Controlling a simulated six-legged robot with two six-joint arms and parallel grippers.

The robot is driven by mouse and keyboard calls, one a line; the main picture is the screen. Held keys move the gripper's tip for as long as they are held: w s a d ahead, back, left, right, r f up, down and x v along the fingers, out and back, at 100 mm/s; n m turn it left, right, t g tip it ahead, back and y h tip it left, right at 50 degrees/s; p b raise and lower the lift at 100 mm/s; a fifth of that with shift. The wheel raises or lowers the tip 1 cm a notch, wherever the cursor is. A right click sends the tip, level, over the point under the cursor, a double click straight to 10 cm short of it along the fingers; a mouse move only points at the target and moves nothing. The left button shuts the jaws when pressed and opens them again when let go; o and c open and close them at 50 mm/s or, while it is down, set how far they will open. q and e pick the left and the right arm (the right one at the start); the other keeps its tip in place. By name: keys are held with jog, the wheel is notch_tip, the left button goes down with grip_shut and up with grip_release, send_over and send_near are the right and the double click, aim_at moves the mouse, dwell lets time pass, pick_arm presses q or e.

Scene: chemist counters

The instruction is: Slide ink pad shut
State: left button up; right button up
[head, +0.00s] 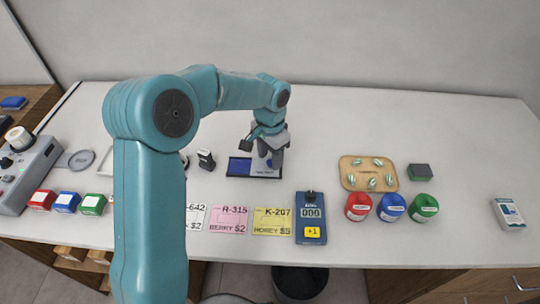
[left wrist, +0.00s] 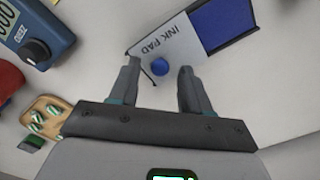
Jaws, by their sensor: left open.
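The ink pad (head: 240,167) lies on the white counter near the middle of the head view. In the left wrist view its grey lid (left wrist: 180,47), lettered INK PAD, is slid partly off, leaving the blue pad (left wrist: 222,22) bare at one end. A round blue knob (left wrist: 159,67) sits on the lid near its outer end. My left gripper (head: 271,154) is over the lid end, pointing down and open, with a fingertip on either side of the knob in the picture. I cannot tell whether they touch it. My right gripper is not in view.
A blue counter device (head: 311,218) stands in front on the right. A yellow card (head: 272,222) and pink card (head: 231,219) lie in front of the pad. A wooden tray (head: 349,181) is to the right. A small black stamp (head: 206,159) stands left. The counter behind is clear.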

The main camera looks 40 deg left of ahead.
pick_arm(q)
jog(key=shift+f, duration=0.4)
grip_shut()
jog(key=s+a, duration=0.1)
jog(key=a, duration=0.1)
jog(key=s+a, duration=0.1)
jog(key=a, duration=0.1)
jog(key=s+a, duration=0.1)
jog(key=a, duration=0.1)
jog(key=shift+s+r+b, duration=0.1)
jog(key=shift+s+b, duration=0.2)
jog(key=shift+b, duration=0.1)
jog(key=shift+a, duration=0.15)
grip_release()
jog(key=shift+s, duration=0.1)
